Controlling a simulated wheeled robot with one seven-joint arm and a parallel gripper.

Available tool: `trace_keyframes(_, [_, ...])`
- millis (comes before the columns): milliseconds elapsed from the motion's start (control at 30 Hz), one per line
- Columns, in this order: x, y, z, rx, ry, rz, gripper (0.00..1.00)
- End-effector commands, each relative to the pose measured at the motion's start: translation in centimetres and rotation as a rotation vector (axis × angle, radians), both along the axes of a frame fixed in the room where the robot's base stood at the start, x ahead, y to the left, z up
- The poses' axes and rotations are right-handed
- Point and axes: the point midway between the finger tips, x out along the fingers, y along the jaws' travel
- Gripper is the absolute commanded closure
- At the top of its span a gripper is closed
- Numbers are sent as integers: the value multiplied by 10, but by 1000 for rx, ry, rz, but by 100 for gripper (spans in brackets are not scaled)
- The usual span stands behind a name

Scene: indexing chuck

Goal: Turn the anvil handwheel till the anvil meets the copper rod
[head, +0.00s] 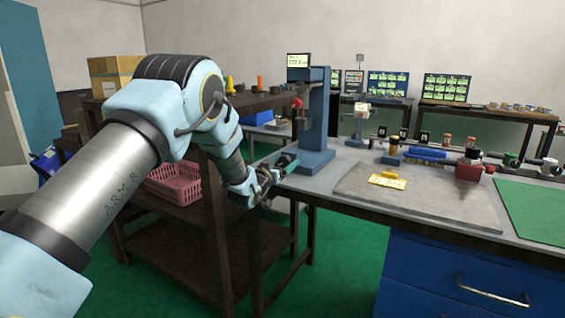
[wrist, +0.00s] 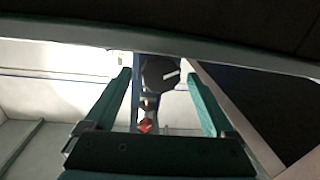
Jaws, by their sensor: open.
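A blue upright stand (head: 318,118) with a small display (head: 298,60) on top stands at the table's left end. A red knob (head: 297,103) sits on its left side. My gripper (head: 285,164) is low in front of the stand's blue base (head: 306,163). In the wrist view my gripper (wrist: 160,76) is open, its two teal fingers apart. A dark round wheel (wrist: 158,72) with a pale mark, apparently the handwheel, shows between the fingertips. I cannot tell whether they reach around it. A red part (wrist: 145,126) shows below it. I cannot make out the anvil or copper rod.
A dark shelf (head: 175,215) with a pink basket (head: 172,183) stands close to my arm on the left. The worktable holds a grey plate (head: 430,208) with a yellow piece (head: 387,180), and a red block (head: 469,166). Blue drawers (head: 470,285) are below.

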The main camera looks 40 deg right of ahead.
Motion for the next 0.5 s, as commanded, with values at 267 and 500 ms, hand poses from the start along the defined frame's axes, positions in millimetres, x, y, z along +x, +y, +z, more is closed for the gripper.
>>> trace_keyframes(267, [1, -2, 0, 1, 0, 0, 11])
trace_keyframes(500, [0, -2, 0, 0, 0, 0, 35])
